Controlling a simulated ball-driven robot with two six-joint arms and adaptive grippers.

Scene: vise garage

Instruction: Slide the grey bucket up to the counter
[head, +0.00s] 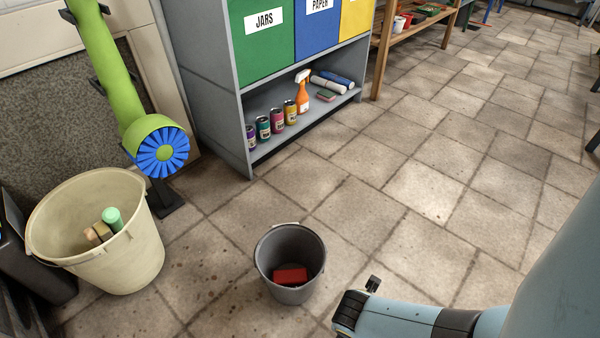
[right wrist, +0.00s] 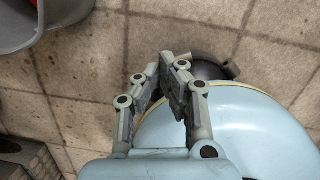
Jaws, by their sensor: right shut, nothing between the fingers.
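The grey bucket (head: 290,293) stands upright on the tiled floor in the head view, with a red block (head: 290,275) inside. Part of the bucket (right wrist: 85,12) shows at the top left of the right wrist view. A grey unit (head: 215,105) with coloured bins stands behind the bucket, with floor between them; I cannot tell whether this is the counter. My right gripper (head: 373,284) is to the right of the bucket, apart from it. In the right wrist view the gripper's fingers (right wrist: 168,62) are shut and empty. My left gripper is not in view.
A cream bucket (head: 130,255) holding small blocks stands at the left. A green post (head: 103,65) with a blue disc rises behind it. Several cans and an orange spray bottle (head: 302,95) sit on the unit's low shelf. The floor (head: 420,190) to the right is clear.

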